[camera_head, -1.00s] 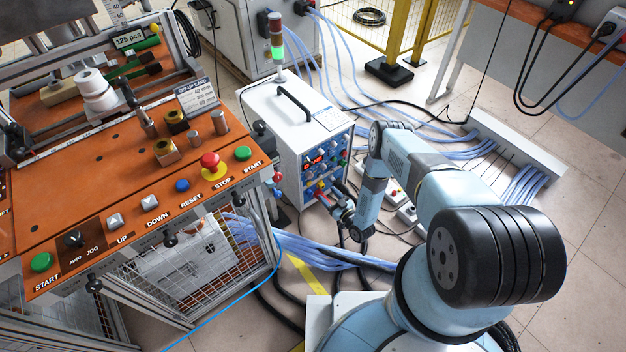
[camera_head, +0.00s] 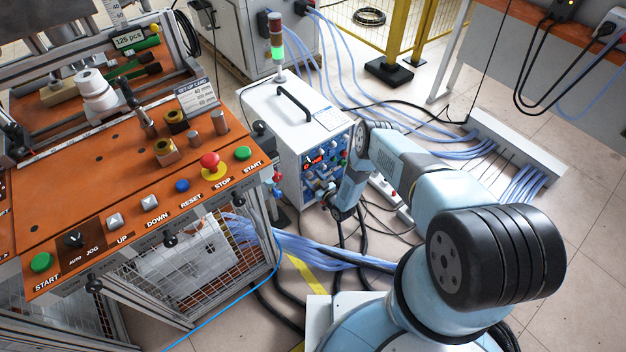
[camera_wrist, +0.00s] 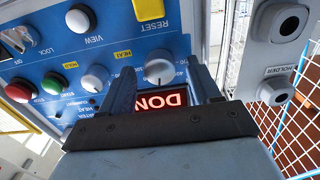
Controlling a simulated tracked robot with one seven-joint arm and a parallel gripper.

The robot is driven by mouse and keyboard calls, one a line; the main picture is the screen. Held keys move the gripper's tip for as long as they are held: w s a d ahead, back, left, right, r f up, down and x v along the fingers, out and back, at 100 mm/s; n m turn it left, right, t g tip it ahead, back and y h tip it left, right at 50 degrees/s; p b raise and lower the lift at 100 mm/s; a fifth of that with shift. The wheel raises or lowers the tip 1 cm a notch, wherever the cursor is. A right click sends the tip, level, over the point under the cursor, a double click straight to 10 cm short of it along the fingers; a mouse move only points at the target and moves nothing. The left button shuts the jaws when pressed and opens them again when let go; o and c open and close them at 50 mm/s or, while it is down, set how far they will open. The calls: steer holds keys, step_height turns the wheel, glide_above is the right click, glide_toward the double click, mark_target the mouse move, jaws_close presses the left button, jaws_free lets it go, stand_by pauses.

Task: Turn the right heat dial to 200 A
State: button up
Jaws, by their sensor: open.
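The white heater (camera_head: 290,110) stands on the floor with its blue control panel facing my arm. In the wrist view the panel is turned nearly upside down. A grey-white round dial (camera_wrist: 159,67) with scale numbers sits between the fingertips of my gripper (camera_wrist: 160,82). The fingers are apart, one on each side of the dial; I cannot tell whether they touch it. A lit red display (camera_wrist: 162,102) shows between the fingers, partly covered. I cannot tell whether this dial is the right heat dial, nor read its setting. In the head view the dials are too small to tell apart.
On the panel near the dial are a white knob (camera_wrist: 95,79), a green button (camera_wrist: 52,83), a red button (camera_wrist: 18,90) and a yellow part (camera_wrist: 150,10) by RESET. The orange control desk (camera_head: 100,190) stands left of the heater. Cables (camera_head: 330,255) lie on the floor.

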steer(key=shift+c, duration=0.3)
steer(key=c, duration=1)
steer(key=shift+n, duration=0.4)
steer(key=n, duration=0.3)
steer(key=shift+n, duration=0.4)
steer(key=n, duration=0.4)
steer(key=shift+s+a+f, duration=0.1)
steer(key=shift+s, duration=0.05)
steer(key=n, duration=0.5)
steer(key=shift+s+f+n, duration=0.1)
steer(key=shift+n, duration=1.05)
steer(key=shift+s+f+n, duration=0.1)
steer(key=shift+n, duration=1.05)
